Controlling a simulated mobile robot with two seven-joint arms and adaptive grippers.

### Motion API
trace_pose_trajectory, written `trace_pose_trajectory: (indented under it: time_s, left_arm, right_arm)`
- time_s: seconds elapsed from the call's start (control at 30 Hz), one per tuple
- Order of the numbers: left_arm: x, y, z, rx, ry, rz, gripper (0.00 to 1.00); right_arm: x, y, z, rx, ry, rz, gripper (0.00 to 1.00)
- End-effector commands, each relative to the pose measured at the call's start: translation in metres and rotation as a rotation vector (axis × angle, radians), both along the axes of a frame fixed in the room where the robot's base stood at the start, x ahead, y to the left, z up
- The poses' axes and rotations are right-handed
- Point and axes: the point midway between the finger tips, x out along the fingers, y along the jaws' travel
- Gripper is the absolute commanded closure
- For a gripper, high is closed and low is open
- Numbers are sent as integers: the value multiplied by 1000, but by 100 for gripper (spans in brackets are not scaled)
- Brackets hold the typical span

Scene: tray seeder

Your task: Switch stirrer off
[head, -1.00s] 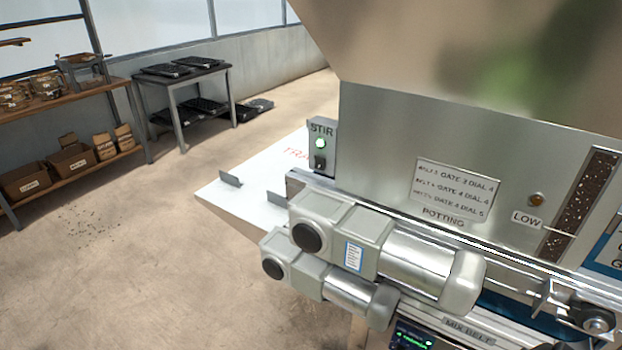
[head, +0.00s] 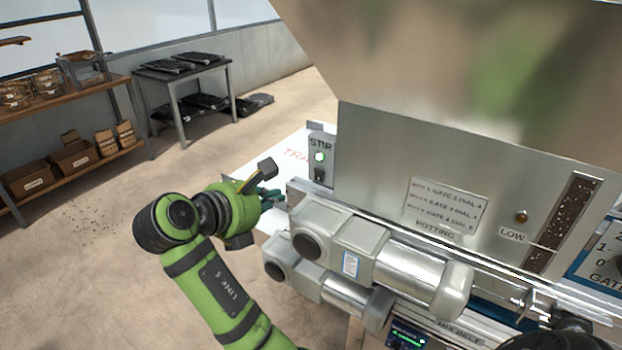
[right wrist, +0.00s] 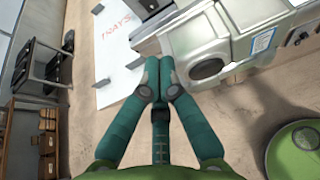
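The STIR box (head: 322,150) is on the left end of the steel machine in the head view. Its green lamp (head: 319,157) is lit, and a small black switch (head: 319,174) sits below it. The lever's exact position is too small to tell. My right gripper (head: 280,196) is left of and below the box, apart from the switch. In the right wrist view its teal fingers (right wrist: 155,72) meet at the tips, shut with nothing between them. I cannot make out the switch in that view.
Two grey motor housings (head: 345,228) jut from the machine's front, right of my right gripper. A white surface with red lettering (head: 290,148) lies behind the gripper. A shelf with boxes (head: 75,158) and a table with black trays (head: 185,70) stand far left.

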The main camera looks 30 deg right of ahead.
Motion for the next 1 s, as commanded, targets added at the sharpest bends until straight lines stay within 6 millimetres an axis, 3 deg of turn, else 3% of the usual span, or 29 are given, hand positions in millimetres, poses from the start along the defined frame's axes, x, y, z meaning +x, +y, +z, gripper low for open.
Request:
trace_pose_trajectory:
  time_s: [0.27, 0.67, 0.8, 1.0]
  left_arm:
    - [-1, 0, 5, 1, 2, -1, 60]
    - [-1, 0, 21, 0, 2, -2, 60]
    - [-1, 0, 30, 0, 2, -2, 60]
    - [-1, -1, 34, 0, 2, -2, 60]
  right_arm:
    - [6, -17, -8, -2, 3, -3, 100]
    - [35, -86, -42, -2, 3, -1, 100]
    - [44, -106, -38, -1, 2, -1, 100]
    - [50, -120, -38, 0, 1, 0, 100]
